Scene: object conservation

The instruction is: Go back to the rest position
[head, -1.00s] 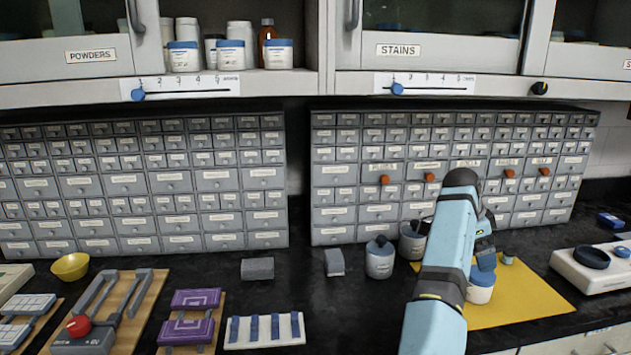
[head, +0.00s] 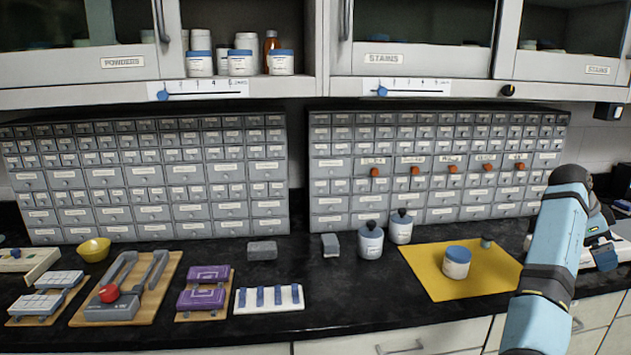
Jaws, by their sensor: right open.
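My right arm comes in from the bottom right, and its elbow bends at the right edge of the head view. My right gripper (head: 606,250) hangs behind that arm, near the right end of the counter. It is open, small and partly hidden, and I see nothing held in it. A white jar with a blue lid (head: 457,263) stands upright on the yellow mat (head: 425,268), apart from the gripper. A small grey-green piece (head: 487,241) is at the mat's back edge. My left gripper is not in view.
Two grey lidded jars, one here (head: 370,240), stand left of the mat. Drawer cabinets (head: 440,170) line the back.

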